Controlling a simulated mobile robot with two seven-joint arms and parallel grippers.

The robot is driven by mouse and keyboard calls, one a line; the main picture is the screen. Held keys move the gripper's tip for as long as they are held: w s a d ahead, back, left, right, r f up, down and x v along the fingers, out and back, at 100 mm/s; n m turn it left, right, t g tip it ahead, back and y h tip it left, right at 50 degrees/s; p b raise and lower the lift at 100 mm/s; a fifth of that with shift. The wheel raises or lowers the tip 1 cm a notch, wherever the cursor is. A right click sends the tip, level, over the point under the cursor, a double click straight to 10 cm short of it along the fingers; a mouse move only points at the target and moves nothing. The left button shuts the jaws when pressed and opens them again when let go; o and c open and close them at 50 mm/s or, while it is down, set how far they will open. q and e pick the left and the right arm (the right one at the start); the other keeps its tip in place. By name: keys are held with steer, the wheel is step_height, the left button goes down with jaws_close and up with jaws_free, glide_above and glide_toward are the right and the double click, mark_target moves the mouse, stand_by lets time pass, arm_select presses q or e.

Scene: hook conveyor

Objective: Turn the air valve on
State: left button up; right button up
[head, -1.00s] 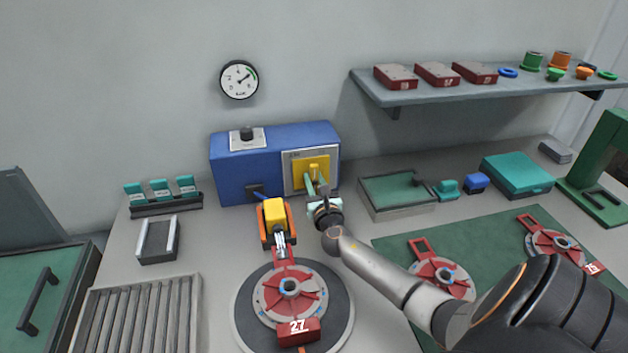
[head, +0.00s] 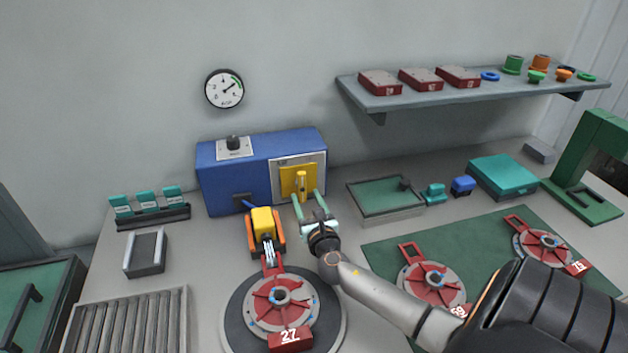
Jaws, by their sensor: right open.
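The air valve is a yellow handle (head: 301,184) on a yellow plate, set in a pale panel on the front of a blue box (head: 233,181). The handle looks upright. My right gripper (head: 309,204) is open, with its two pale green fingers pointing at the valve. The fingertips are just below and in front of the handle, one to each side; I cannot tell whether they touch anything. A round pressure gauge (head: 224,89) hangs on the wall above, its needle pointing to the upper right. My left gripper is not in view.
A yellow and orange device (head: 264,232) stands close left of my right gripper, by a red wheel (head: 280,299) marked 27 on a round base. A green-floored tray (head: 386,199) lies to the right. A shelf (head: 470,95) with red blocks is at upper right.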

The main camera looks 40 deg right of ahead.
steer(key=v, duration=0.7)
steer(key=shift+s+a+r, duration=0.1)
steer(key=shift+s, duration=0.05)
steer(key=shift+s, duration=0.1)
stand_by(0.3)
